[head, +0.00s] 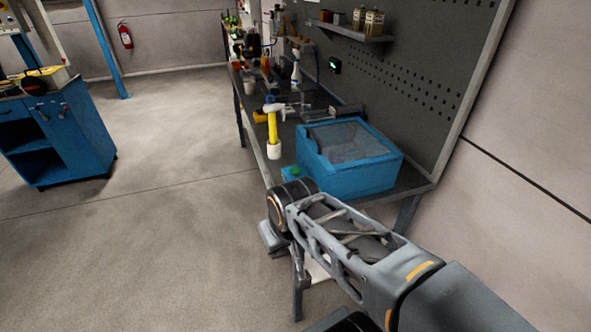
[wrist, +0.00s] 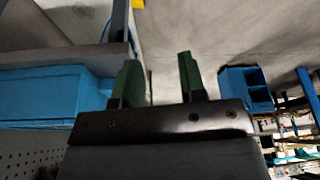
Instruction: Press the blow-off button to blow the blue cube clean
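The blue blow-off box (head: 310,160) with a clear window in its lid stands on the bench, and its blue side also shows at the left of the wrist view (wrist: 50,95). A small green-topped button (head: 291,172) sits at the box's near left corner, by the bench edge. I cannot make out the blue cube; the window is too murky to show what is inside. My gripper (wrist: 160,60) has two dark green fingers, apart with nothing between them. It is outside the bench's front edge, below and in front of the button, and the arm partly hides it in the head view.
The dark workbench (head: 257,140) runs away along a perforated panel (head: 420,80). A blue cabinet (head: 85,125) stands at the left. The floor between is clear.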

